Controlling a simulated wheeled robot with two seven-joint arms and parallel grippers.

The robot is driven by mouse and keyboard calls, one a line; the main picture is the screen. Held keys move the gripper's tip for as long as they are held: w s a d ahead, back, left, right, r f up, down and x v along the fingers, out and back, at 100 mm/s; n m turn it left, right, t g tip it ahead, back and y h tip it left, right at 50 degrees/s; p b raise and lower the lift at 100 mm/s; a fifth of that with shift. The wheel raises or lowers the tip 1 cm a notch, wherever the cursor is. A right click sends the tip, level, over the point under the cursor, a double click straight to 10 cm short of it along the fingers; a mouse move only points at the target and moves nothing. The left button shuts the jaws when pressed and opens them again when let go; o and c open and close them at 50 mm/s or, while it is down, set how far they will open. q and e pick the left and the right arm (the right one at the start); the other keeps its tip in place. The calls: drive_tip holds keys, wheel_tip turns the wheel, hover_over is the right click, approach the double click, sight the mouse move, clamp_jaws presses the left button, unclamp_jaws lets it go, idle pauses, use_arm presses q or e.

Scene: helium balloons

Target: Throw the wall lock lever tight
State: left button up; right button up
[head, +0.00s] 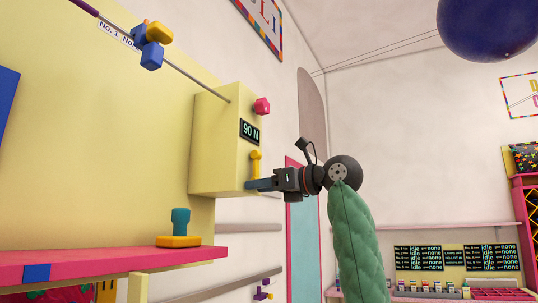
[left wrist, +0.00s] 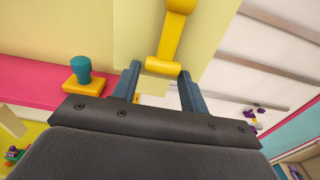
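The yellow lock lever (head: 255,162) is on the face of a cream wall box (head: 222,145), below a display reading "90 N". In the left wrist view the lever (left wrist: 172,38) ends in a short crossbar. My left gripper (head: 252,185) is at the lever's lower end. In the left wrist view its two blue-grey fingers (left wrist: 160,73) are apart, one on each side of the crossbar. I cannot tell whether either finger touches it. My right gripper is not in view.
A pink knob (head: 262,106) sits above the display. A rod with blue and yellow blocks (head: 152,45) runs to the box. A teal-and-yellow stamp-like piece (head: 179,230) stands on the pink shelf (head: 110,262) at lower left. A dark blue balloon (head: 488,28) hangs upper right.

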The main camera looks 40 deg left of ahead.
use_arm(q)
drive_tip(key=shift+o, duration=0.9)
drive_tip(key=shift+a, duration=0.1)
drive_tip(key=shift+v, duration=2.1)
drive_tip(key=v, duration=0.4)
drive_tip(key=shift+b, duration=0.35)
